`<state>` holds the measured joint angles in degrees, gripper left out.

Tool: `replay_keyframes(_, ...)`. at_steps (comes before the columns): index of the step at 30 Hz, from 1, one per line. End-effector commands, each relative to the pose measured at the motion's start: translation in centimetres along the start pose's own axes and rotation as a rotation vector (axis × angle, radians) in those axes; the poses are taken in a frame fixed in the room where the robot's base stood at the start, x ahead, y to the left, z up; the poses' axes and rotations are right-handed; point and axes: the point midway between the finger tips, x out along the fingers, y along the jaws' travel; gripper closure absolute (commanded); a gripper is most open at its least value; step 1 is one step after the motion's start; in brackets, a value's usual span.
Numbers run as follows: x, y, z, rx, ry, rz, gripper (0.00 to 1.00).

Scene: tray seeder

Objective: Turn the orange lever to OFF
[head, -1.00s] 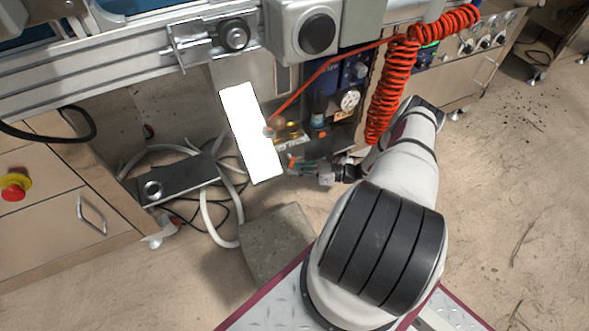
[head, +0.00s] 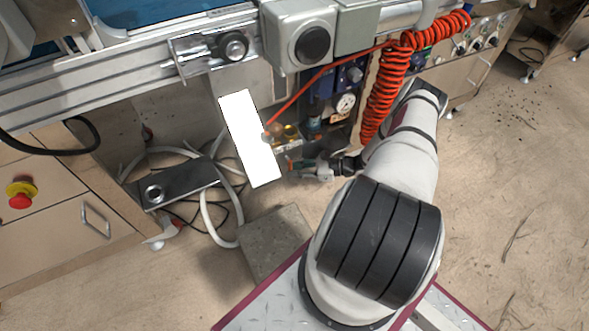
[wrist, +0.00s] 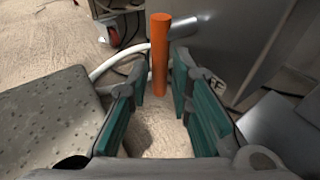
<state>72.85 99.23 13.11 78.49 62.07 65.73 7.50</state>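The orange lever (wrist: 160,52) is an upright-looking round bar in the wrist view. Its lower end appears in the gap between my fingertips, with space on both sides; I cannot tell whether it is between the fingers or just beyond them. My gripper (wrist: 160,78) is open, its teal-padded fingers spread left and right of the lever.
A grey concrete block (head: 274,243) stands on the floor, left of my gripper in the wrist view. A metal surface (wrist: 225,40) is behind the lever. The white panel (head: 250,138), a pressure gauge (head: 345,104) and a red coiled hose (head: 389,90) are close to my arm.

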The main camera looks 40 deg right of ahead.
Motion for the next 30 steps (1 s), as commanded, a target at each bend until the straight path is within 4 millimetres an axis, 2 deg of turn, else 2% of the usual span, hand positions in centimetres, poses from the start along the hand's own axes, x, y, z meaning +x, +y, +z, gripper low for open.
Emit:
replay_keyframes(7,0.0,0.0,0.1,0.0,-0.002,0.0,0.79)
replay_keyframes(11,-0.8,-0.1,0.0,0.0,-0.001,-0.001,0.79)
replay_keyframes(14,-2.2,-0.1,0.1,-0.001,-0.001,-0.003,0.79)
replay_keyframes(24,-9.0,-0.1,0.0,-0.002,0.0,-0.003,0.79)
replay_keyframes(30,-11.3,0.0,0.0,0.0,-0.001,-0.001,0.79)
